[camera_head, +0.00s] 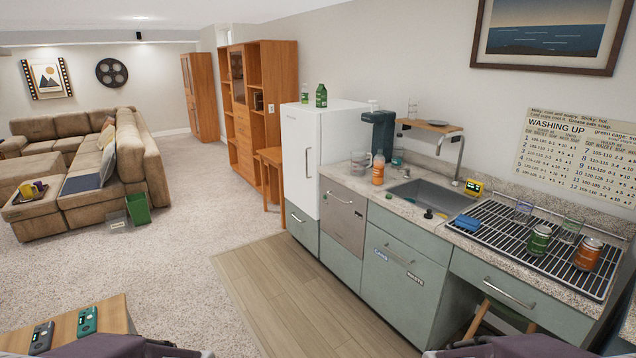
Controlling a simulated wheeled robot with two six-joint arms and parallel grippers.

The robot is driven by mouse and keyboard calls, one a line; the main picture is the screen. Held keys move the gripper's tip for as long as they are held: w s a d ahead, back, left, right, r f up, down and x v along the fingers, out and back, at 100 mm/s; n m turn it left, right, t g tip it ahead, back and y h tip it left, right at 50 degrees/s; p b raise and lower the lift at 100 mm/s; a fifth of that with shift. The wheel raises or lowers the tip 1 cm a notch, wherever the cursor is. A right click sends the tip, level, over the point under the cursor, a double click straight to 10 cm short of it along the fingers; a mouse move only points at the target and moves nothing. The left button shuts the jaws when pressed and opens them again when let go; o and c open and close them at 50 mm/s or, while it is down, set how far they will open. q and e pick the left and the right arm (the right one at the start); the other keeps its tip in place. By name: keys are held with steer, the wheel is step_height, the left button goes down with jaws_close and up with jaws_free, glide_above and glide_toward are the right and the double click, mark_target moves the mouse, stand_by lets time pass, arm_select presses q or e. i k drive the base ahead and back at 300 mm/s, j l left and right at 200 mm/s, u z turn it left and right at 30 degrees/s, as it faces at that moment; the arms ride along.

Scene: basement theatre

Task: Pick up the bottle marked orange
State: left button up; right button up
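A bottle with an orange body or label (378,173) stands upright on the granite counter (353,180), to the left of the sink and beside a clear glass jug (360,162). Any lettering on it is too small to read. Parts of my two arms show at the bottom edge, one at the left and one right of centre. Neither gripper's fingers are in view, and nothing of mine is near the bottle.
A dark coffee maker (379,132) stands behind the bottle, and a white fridge (315,160) left of it. The sink (432,198) is at its right. Wooden floor lies before the cabinets.

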mark_target(379, 160)
steer(key=i+z, duration=0.1)
steer(key=i, duration=0.4)
steer(key=i+j, duration=0.15)
steer(key=i, duration=0.3)
steer(key=i+j+z, duration=0.15)
steer(key=i, duration=0.3)
steer(key=i+z, duration=0.1)
steer(key=i, duration=0.4)
steer(key=i+j+z, duration=0.25)
steer(key=i+z, duration=0.2)
steer(key=i+j+z, duration=0.95)
steer(key=j, duration=0.2)
steer(key=i+j, duration=0.2)
